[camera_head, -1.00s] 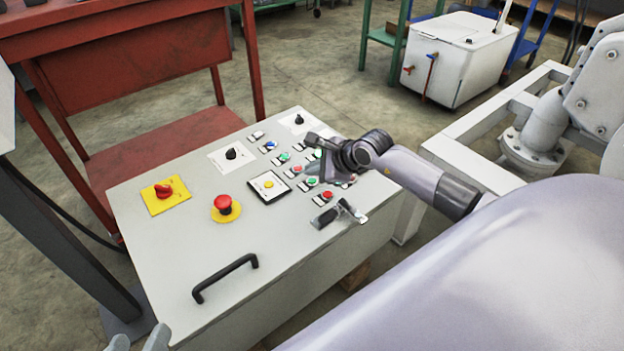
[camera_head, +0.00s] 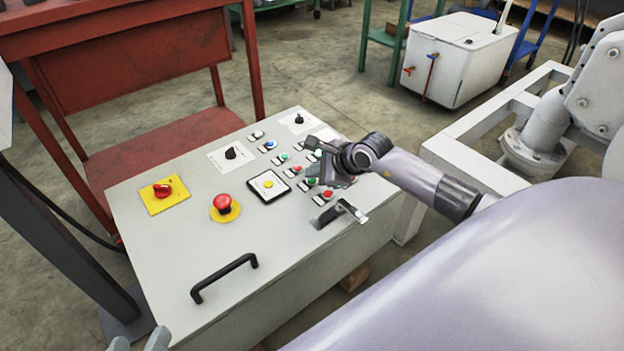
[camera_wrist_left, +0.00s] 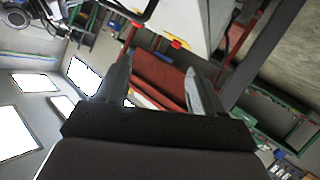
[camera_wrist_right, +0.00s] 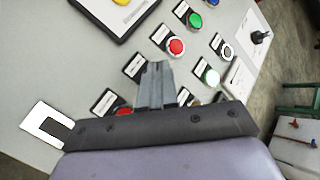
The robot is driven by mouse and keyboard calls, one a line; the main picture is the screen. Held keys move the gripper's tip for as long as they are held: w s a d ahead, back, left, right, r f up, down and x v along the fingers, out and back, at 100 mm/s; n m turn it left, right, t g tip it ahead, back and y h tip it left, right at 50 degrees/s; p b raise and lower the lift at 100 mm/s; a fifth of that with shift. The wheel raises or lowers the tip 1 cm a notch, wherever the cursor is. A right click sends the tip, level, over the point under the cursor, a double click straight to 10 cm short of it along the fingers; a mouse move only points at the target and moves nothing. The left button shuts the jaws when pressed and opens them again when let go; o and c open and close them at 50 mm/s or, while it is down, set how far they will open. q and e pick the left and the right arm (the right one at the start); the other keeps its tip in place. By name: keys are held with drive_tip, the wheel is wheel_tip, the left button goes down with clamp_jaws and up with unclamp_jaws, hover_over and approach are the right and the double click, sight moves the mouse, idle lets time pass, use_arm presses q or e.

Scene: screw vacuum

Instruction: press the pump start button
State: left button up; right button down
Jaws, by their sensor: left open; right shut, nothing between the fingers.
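The sloped grey control panel (camera_head: 165,240) carries rows of small coloured push buttons on its right part; their labels are too small to read, so I cannot tell which is pump start. Green (camera_head: 311,182) and red (camera_head: 327,194) buttons show beside my right gripper (camera_head: 328,176), which is shut and empty over the button rows. Contact cannot be told. My left gripper (camera_head: 140,341) is open and empty, low at the left.
A red emergency stop (camera_head: 223,204), a red rotary switch (camera_head: 162,191), a black handle (camera_head: 225,278) and a metal latch (camera_head: 345,212) stand up from the panel. A red bench (camera_head: 150,150) is behind it. A white frame (camera_head: 470,135) stands at the right.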

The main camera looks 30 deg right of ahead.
sight(315, 182)
drive_tip(key=shift+f, duration=0.35)
drive_tip(key=shift+r, duration=0.1)
idle(0.5)
drive_tip(key=shift+r+p, duration=0.5)
drive_tip(key=shift+r, duration=0.25)
wheel_tip(315, 182, up, 5)
drive_tip(key=p, duration=0.4)
idle(0.6)
